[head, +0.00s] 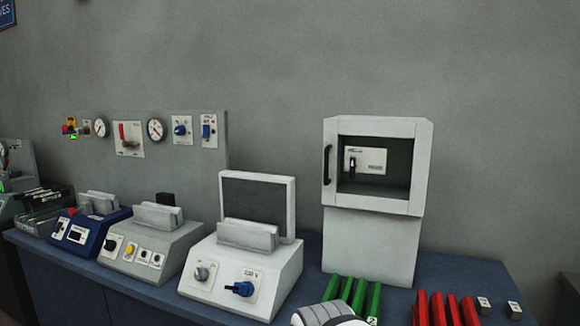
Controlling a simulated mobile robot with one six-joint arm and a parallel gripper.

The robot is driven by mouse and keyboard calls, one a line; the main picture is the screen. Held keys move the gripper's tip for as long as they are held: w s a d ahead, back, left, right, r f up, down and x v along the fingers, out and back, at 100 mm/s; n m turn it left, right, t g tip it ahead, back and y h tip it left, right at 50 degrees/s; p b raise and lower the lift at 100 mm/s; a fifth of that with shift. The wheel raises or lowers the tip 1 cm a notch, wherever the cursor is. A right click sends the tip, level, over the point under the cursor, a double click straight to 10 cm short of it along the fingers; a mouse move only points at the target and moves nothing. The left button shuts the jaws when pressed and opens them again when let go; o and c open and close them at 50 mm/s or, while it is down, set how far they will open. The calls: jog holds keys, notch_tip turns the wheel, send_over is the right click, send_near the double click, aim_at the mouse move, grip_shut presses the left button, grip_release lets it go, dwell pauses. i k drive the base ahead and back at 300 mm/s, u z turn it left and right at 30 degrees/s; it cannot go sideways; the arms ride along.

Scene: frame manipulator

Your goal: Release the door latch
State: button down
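A white cabinet (372,245) stands on the bench at the right. Its upper part has a door (375,126), a white frame around a dark window or opening, which looks shut. A black upright handle (327,165) is on the left side of the door frame. Through the opening I see a white plate (372,160) with a small black lever or knob (352,163) on its left. I cannot tell which of these parts is the latch. My gripper is not in view; only a white, ribbed part, likely of my arm, shows at the bottom edge.
Green bars (359,296) and red bars (452,309) lie in front of the cabinet. A white console (243,262) with a blue knob stands left of it. Other consoles and a gauge panel (195,160) are further left. The wall above is bare.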

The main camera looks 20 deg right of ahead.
aim_at(353, 167)
jog(key=z, duration=0.3)
jog(key=i, duration=0.9)
jog(key=z, duration=0.65)
